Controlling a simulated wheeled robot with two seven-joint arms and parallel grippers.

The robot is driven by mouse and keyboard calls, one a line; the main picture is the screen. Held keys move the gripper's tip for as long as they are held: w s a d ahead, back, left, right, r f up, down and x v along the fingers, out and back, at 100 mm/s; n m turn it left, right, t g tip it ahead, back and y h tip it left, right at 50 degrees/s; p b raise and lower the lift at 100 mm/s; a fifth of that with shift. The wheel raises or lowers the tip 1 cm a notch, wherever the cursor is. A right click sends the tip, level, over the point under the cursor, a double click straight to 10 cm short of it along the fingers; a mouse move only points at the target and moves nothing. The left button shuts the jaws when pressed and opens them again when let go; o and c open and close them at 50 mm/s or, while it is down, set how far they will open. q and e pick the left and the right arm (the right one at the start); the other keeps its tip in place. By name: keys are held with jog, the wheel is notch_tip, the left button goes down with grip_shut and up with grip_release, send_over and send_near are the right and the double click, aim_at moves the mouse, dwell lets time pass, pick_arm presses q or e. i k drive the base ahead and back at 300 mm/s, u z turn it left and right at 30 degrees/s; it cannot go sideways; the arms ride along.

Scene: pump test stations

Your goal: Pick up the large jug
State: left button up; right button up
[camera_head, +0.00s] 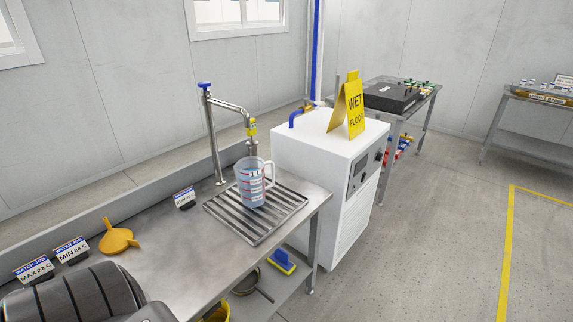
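A clear jug (251,187) with blue and red markings stands upright on the slatted metal drain grate (222,207), below the spout of a tap. Its handle is on the right side. It seems to hold bluish water, but I cannot be sure. Only one jug is in view, so I cannot compare sizes. Neither of my grippers is in view. A dark ribbed part, probably of my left arm, covers the bottom left corner and hides that end of the bench.
The tap (215,140) stands behind the jug on the steel bench (190,245). An orange funnel (117,239) and small signs lie to the left. A white cabinet (318,160) with a yellow wet-floor sign (352,108) stands right. Floor at the right is clear.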

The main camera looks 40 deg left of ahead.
aim_at(249, 173)
jog(key=i, duration=0.85)
jog(key=u, duration=3.05)
